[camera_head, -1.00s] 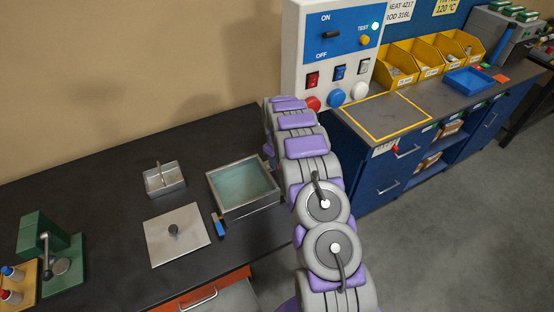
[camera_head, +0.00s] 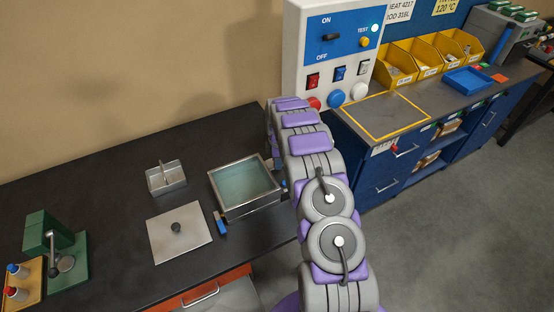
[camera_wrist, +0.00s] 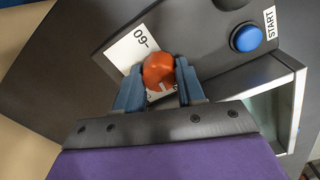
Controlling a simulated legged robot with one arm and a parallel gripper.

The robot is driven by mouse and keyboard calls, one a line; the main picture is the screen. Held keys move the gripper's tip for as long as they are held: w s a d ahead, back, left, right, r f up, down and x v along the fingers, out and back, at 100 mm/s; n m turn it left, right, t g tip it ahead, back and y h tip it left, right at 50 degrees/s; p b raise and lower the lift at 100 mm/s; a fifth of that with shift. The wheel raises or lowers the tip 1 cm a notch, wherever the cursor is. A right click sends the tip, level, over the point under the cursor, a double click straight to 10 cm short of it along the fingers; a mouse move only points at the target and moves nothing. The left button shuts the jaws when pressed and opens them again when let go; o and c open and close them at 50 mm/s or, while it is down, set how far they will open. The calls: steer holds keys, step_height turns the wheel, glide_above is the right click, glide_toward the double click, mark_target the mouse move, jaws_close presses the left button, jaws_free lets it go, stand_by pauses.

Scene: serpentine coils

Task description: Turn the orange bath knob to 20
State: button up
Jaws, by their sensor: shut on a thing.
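The orange bath knob (camera_wrist: 158,70) is in the wrist view, between the two blue fingers of my gripper (camera_wrist: 160,88). The fingers are shut on it from both sides. A white dial plate (camera_wrist: 131,46) lies behind the knob. In the head view the bath (camera_head: 245,187) is an open metal tank with pale liquid. My arm hides the knob and most of my gripper there.
A blue START button (camera_wrist: 246,37) is right of the knob in the wrist view. In the head view a lid (camera_head: 180,233), a small metal basket (camera_head: 166,178) and a green press (camera_head: 55,250) stand on the dark bench. A switch panel (camera_head: 325,55) stands behind my arm.

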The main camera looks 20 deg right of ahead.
steer(key=shift+d+n, duration=0.1)
steer(key=shift+n, duration=0.5)
steer(key=o, duration=1)
steer(key=shift+d, duration=0.2)
steer(key=shift+o, duration=0.2)
steer(key=shift+a+r, duration=0.1)
step_height(320, 180, up, 17)
steer(key=shift+s, duration=0.3)
